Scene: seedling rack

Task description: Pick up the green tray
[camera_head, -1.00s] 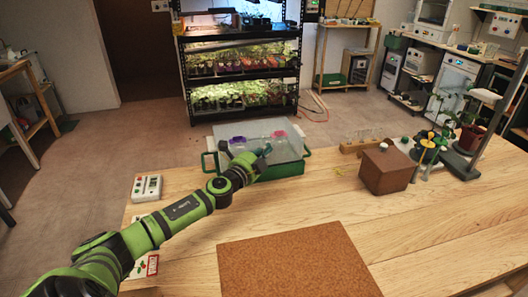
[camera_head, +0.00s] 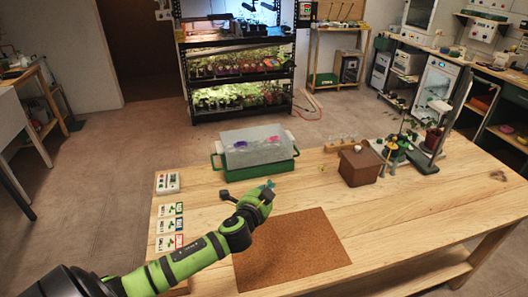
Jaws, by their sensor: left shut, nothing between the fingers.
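The green tray (camera_head: 262,172) stands at the back edge of the wooden table, with a side handle and a clear, boxy cover over it. Purple and pink spots show on the cover. My right gripper is not in view.
A brown cork mat (camera_head: 290,250) lies at the near middle of the table (camera_head: 400,215). A brown box (camera_head: 361,166) and a plant stand are right of the tray. A small meter (camera_head: 168,182) and cards lie at the left. The right side is bare wood.

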